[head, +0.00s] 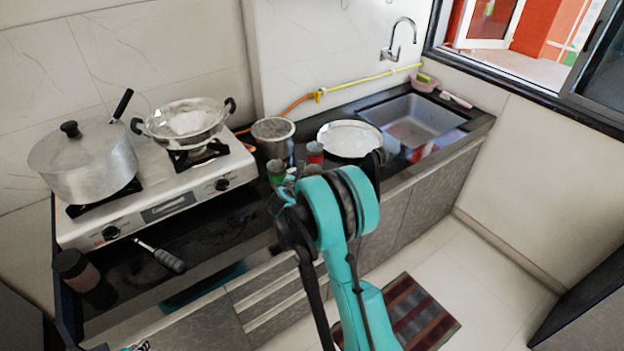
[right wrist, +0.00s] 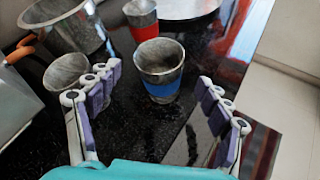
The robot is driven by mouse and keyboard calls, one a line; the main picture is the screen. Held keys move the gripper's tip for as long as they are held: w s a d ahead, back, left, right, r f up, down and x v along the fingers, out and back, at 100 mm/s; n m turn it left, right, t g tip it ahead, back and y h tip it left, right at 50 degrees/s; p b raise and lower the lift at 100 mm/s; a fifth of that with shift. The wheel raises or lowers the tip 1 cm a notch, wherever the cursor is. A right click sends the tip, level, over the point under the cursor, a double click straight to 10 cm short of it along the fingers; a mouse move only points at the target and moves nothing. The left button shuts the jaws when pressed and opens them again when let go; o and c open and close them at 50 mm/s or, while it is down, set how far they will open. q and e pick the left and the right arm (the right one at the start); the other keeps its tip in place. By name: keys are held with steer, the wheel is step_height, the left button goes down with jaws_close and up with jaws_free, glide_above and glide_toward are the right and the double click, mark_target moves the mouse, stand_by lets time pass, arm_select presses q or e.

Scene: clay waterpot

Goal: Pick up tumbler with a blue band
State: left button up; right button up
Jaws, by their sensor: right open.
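The tumbler with a blue band (right wrist: 161,75) is a grey cup standing upright on the dark counter in the right wrist view. My right gripper (right wrist: 158,77) is open, with one finger on each side of the tumbler and visible gaps between. The tumbler lies a little beyond the fingers and is not held. In the head view my right arm covers the spot, so I cannot make out the blue band there. Only a small teal and grey piece, seemingly of my left gripper (head: 141,346), shows at the bottom edge of the head view.
A red-banded tumbler (right wrist: 143,20) stands just behind. A grey tumbler (right wrist: 67,74) is beside the left finger, near a large metal pot (right wrist: 62,25). A green tumbler (head: 276,171), plate (head: 350,138), stove (head: 160,195) and sink (head: 415,120) line the counter.

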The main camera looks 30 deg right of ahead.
steer(key=shift+w+d+f+n+h, duration=0.15)
steer(key=shift+w+d+f+n, duration=0.2)
steer(key=shift+f+n, duration=0.2)
steer(key=shift+w+d+f+n+h, duration=0.2)
steer(key=shift+d+f+n, duration=0.25)
steer(key=shift+f, duration=0.15)
steer(key=shift+w+d+f+n, duration=0.3)
steer(key=shift+w+d+f, duration=0.05)
steer(key=shift+d+f, duration=0.1)
steer(key=shift+x, duration=0.95)
steer(key=b+x, duration=0.1)
steer(key=x, duration=0.1)
steer(key=b+x, duration=0.1)
steer(key=x, duration=0.2)
steer(key=shift+w+a+f, duration=0.15)
steer(key=shift+w+f, duration=0.05)
steer(key=shift+f, duration=0.05)
steer(key=shift+a+r, duration=0.1)
steer(key=shift+c, duration=1)
steer(key=c, duration=1.2)
steer(key=shift+c, duration=0.2)
